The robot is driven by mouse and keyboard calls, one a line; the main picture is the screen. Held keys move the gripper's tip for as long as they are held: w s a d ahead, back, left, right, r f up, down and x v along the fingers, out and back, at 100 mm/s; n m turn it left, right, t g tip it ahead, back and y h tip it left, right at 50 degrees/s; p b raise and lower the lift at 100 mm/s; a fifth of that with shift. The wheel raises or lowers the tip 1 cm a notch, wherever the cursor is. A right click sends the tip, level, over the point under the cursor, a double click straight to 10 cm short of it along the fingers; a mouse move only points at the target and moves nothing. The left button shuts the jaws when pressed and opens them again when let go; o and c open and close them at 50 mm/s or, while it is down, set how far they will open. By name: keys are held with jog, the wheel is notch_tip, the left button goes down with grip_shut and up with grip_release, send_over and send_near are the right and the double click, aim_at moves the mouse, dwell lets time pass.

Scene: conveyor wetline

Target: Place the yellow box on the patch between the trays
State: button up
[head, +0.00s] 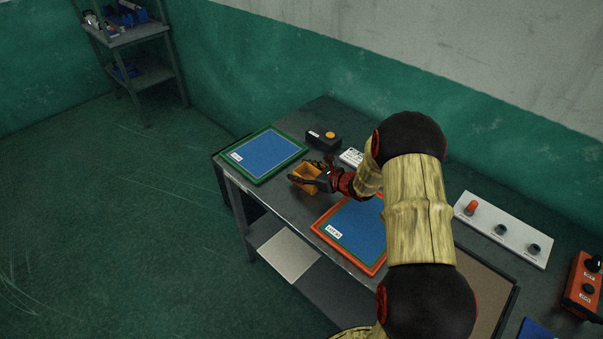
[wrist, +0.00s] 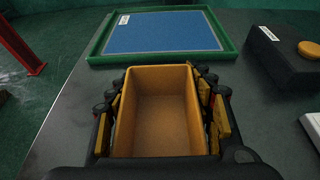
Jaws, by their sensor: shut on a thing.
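The yellow box (head: 306,174) is an open-topped box over the table, in the gap between the two trays. In the wrist view the yellow box (wrist: 155,112) sits between the fingers of my gripper (wrist: 160,100), which is shut on its sides. My gripper (head: 318,178) reaches it from the right in the head view. The green tray (head: 288,165) with a blue mat lies to the left and beyond, and also shows in the wrist view (wrist: 228,48). The red-orange tray (head: 340,252) lies to the right, partly hidden by my arm. I cannot tell whether the box touches the table. No marked patch is visible.
A black box with a yellow button (head: 323,140) stands behind the gap, near a white labelled item (head: 351,157). A white panel with knobs (head: 503,230) and an orange control box (head: 582,285) are at right. The table's front edge (head: 275,210) is close to the box.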

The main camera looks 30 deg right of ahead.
jog(key=shift+f, duration=0.1)
jog(key=o, duration=1.1)
jog(key=shift+o, duration=0.6)
